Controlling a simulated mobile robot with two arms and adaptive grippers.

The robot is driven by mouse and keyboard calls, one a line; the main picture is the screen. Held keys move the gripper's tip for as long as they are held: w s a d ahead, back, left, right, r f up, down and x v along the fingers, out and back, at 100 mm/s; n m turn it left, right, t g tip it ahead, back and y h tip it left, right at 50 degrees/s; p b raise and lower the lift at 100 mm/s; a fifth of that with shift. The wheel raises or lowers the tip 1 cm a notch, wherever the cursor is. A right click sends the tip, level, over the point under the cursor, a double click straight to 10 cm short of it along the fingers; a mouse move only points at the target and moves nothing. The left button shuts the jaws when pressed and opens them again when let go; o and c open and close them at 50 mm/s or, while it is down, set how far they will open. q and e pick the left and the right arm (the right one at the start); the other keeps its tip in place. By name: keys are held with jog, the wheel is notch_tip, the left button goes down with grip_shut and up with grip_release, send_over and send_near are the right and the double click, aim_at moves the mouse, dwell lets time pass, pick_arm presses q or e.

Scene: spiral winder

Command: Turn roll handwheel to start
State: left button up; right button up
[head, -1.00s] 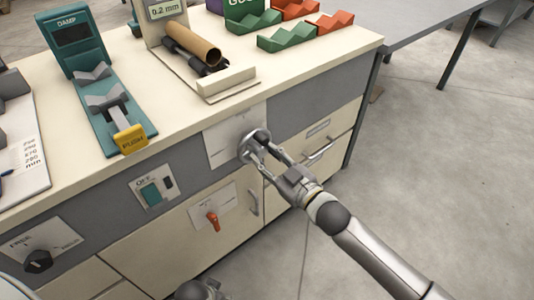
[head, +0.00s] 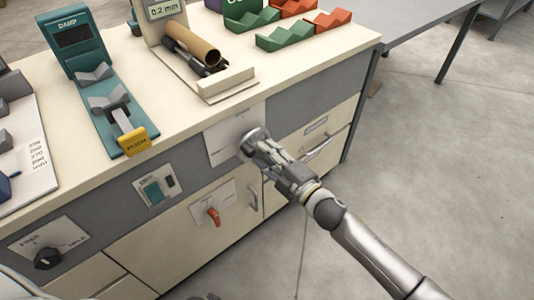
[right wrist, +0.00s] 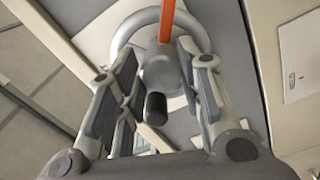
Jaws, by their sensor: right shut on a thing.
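The roll handwheel (head: 250,141) is a small grey wheel on a white plate on the front of the cabinet. In the right wrist view, the handwheel (right wrist: 122,34) shows as a grey ring around a hub, with an orange bar (right wrist: 166,18) at its top and a dark knob (right wrist: 156,108) standing toward me. My right gripper (head: 264,146) is at the handwheel, with its fingers on both sides of the hub and knob, shut on the wheel. The exact contact is partly hidden by the fingers. My left gripper is not clearly seen.
Left of the wheel are a teal switch (head: 153,191), a red lever (head: 213,215) and a black selector knob (head: 47,258). A cardboard tube (head: 195,45) lies on the bench top, with green (head: 284,39) and red (head: 322,24) racks behind. Open floor lies to the right.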

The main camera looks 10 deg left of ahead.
pick_arm(q)
jog(key=shift+w+r+b, duration=0.4)
jog(key=shift+w+r, duration=0.2)
jog(key=shift+r, duration=0.25)
pick_arm(e)
jog(key=n, duration=2.5)
jog(key=shift+s+a+r, duration=0.2)
jog(key=shift+s+r, duration=0.05)
pick_arm(q)
jog(key=shift+w+d, duration=0.1)
pick_arm(e)
jog(key=shift+n, duration=0.3)
